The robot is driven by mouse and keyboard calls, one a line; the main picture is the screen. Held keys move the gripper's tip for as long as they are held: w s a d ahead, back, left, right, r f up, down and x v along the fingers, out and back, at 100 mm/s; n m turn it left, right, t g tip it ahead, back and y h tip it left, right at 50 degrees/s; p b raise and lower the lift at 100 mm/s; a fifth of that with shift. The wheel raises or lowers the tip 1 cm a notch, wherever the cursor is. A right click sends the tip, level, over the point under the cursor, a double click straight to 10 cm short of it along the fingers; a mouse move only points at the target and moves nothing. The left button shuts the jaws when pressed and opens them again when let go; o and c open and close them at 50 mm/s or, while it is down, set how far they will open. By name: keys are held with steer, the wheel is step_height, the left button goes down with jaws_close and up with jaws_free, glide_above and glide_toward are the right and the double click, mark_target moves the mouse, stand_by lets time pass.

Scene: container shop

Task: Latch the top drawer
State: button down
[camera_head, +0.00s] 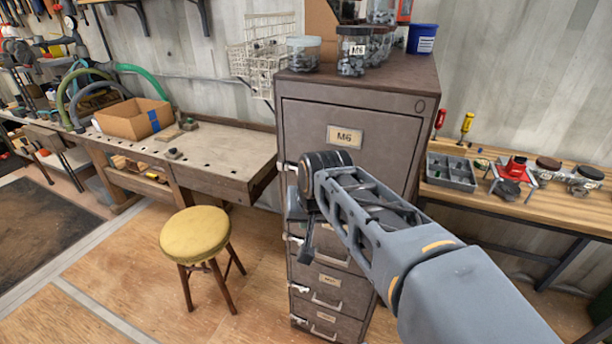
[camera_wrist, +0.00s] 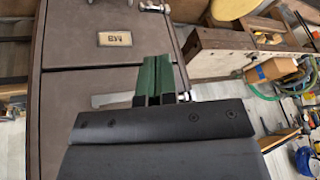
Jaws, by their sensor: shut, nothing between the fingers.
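The grey-brown cabinet's top drawer (camera_head: 345,110), labelled M6, looks flush with its frame in the head view. A pale latch piece (camera_head: 285,167) shows at its left edge, partly beside my wrist. The wrist view is upside down. There the drawer front (camera_wrist: 75,110) fills the lower left, and a pale metal latch piece (camera_wrist: 183,96) shows at its edge. My gripper (camera_wrist: 152,68) is shut and empty, its green fingers close beside that latch piece; I cannot tell whether they touch. In the head view my arm covers the lower drawer front, and the fingertips are not clear.
Lower drawers (camera_head: 325,299) with similar latches lie below. A yellow stool (camera_head: 195,235) stands left of the cabinet, before a wooden workbench (camera_head: 225,150) with a cardboard box (camera_head: 132,118). Jars (camera_head: 352,50) and a blue tub (camera_head: 421,39) stand on the cabinet top. Another bench (camera_head: 560,205) is at right.

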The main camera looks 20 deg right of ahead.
mark_target(296, 167)
steer(key=w+d+r+m+t+h+b, duration=0.1)
steer(key=w+d+r+m+t, duration=0.1)
steer(key=w+d+r+m, duration=0.4)
step_height(296, 167, up, 3)
steer(key=d, duration=0.2)
steer(key=shift+w+d+m+b, duration=0.3)
steer(key=shift+w+m+b, duration=0.05)
steer(key=shift+w+m, duration=0.05)
steer(key=shift+f, duration=0.15)
steer(key=w+a+f, duration=0.1)
steer(key=w+f, duration=0.7)
steer(key=w, duration=0.1)
steer(key=shift+f+p, duration=0.35)
steer(key=shift+p, duration=0.05)
steer(key=shift+w, duration=0.1)
